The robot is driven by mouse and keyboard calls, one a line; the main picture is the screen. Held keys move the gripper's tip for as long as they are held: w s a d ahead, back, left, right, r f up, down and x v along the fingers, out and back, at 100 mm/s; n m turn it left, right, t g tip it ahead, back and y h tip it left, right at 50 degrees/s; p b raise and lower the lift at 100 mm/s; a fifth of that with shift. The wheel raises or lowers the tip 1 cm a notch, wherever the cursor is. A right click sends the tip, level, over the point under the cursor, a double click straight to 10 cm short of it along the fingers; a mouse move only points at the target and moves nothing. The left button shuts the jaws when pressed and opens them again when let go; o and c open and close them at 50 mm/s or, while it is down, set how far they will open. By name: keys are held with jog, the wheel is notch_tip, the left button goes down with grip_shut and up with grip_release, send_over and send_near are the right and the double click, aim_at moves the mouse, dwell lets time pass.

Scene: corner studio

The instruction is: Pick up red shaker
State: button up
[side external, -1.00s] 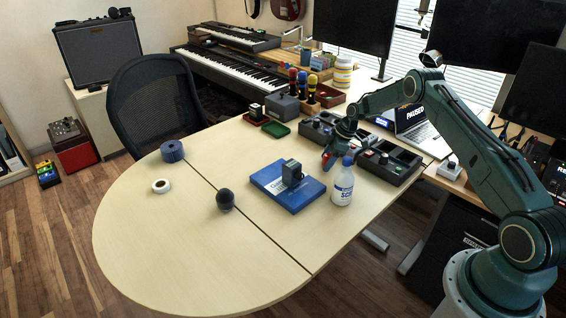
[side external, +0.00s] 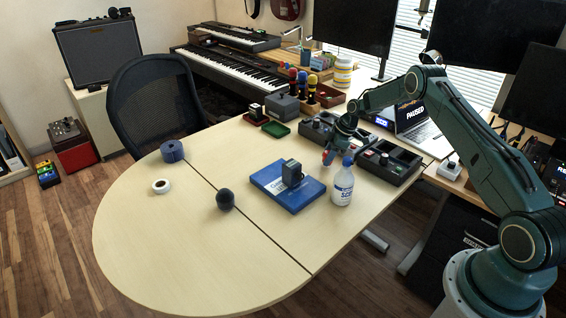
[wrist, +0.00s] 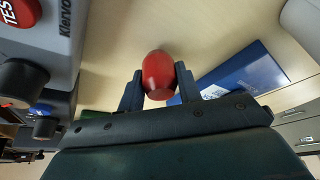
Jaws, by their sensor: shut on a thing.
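The red shaker (wrist: 158,73) is a rounded, egg-shaped thing that sits between the two fingers of my gripper (wrist: 158,88) in the wrist view. The fingers are shut on it from both sides. In the side view my gripper (side external: 328,157) is low over the table, between the white bottle and the grey device boxes. The shaker is mostly hidden there. I cannot tell from the pictures whether it touches the table.
A white bottle with a blue cap (side external: 342,185) stands close in front of my gripper. A blue box (side external: 272,180) with a small dark device (side external: 292,172) on it lies to the left. Grey device boxes (side external: 391,165) stand to the right. The table's left half has free room.

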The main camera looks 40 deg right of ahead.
aim_at(328, 152)
notch_tip(328, 152, up, 19)
dwell(0.5)
jog(key=shift+f, duration=0.15)
dwell(0.4)
